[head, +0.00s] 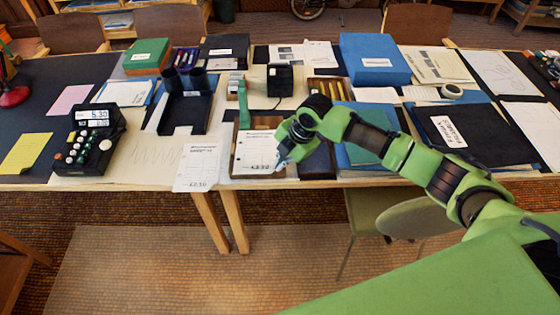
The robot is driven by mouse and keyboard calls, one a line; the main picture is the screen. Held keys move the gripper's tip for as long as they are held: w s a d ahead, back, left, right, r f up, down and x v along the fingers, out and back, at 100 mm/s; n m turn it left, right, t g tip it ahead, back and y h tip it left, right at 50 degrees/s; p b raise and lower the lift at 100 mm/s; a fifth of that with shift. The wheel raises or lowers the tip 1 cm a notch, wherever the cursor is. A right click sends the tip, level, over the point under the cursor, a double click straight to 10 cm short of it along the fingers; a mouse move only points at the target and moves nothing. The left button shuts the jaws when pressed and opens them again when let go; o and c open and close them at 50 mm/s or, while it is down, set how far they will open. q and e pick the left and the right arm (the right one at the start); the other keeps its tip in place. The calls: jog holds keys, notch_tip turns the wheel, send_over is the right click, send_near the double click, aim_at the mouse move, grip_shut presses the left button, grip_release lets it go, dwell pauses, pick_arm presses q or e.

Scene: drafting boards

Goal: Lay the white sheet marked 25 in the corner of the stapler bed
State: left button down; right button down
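A white printed sheet (257,152) lies on a brown wooden-edged board near the table's front edge, with its lower right part next to my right gripper (283,163). A second white printed sheet (198,166) lies to its left, its lower end over the table edge. The print is too small to tell which is marked 25. A black bed with two dark upright cylinders (185,112) stands behind; I cannot tell if it is the stapler bed. My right gripper's fingertips are at the sheet's right edge; whether they grip it is unclear. My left gripper is out of view.
A black calculator-like device (92,140) stands at the left. A green tape-like tool (238,100) and a black box (280,79) stand behind the sheet. A blue box (374,60) and a black folder (458,128) are to the right. A chair (415,218) stands in front.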

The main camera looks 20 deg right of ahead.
jog(key=c, duration=2.2)
grip_release()
jog(key=v, duration=1.2)
jog(key=shift+a, duration=0.1)
